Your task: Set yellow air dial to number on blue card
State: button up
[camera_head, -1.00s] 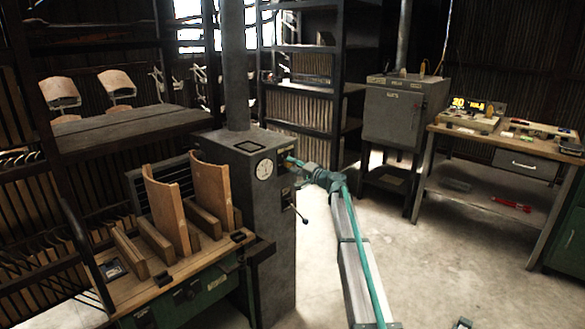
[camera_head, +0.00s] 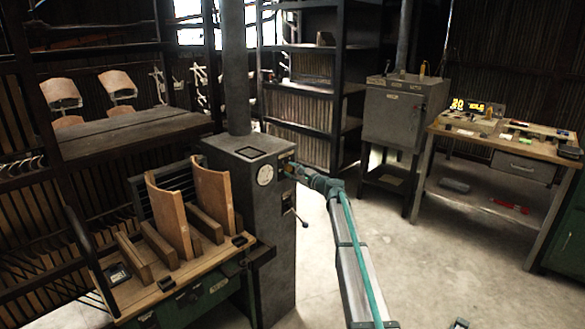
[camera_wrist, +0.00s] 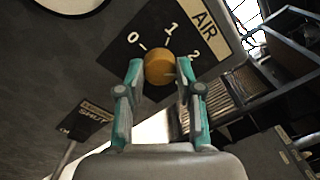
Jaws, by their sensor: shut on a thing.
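The yellow air dial (camera_wrist: 159,67) is a round knob on a dark plate marked AIR, with 0, 1 and 2 around it, in the wrist view. My gripper (camera_wrist: 161,70) has its two teal fingers on either side of the dial and is shut on it. A faint mark on the knob seems to face right, roughly towards the 2 side; its exact setting is unclear. In the head view, my gripper (camera_head: 289,168) reaches the grey column's (camera_head: 268,225) right face and hides the dial. I cannot identify a blue card or read its number.
A SHUT-labelled plate with a lever (camera_wrist: 70,150) lies below left of the dial. A white gauge (camera_head: 265,173) is on the column. A bench (camera_head: 200,282) holds curved wooden pieces, wooden blocks and a small dark panel (camera_head: 117,273). Open floor lies right of my arm.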

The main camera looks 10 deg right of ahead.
jog(key=m+p, duration=0.1)
jog(key=m, duration=0.1)
jog(key=m+p, duration=0.2)
jog(key=shift+r+m+p, duration=0.2)
jog(key=shift+m+p, duration=0.1)
jog(key=shift+f+m+p, duration=0.1)
jog(key=shift+m+p, duration=1.2)
jog(key=shift+m, duration=0.3)
jog(key=shift+f, duration=0.1)
jog(key=o, duration=1.2)
jog(key=shift+c, duration=0.2)
jog(key=shift+s, duration=0.1)
jog(key=v, duration=1.2)
jog(key=shift+a, duration=0.1)
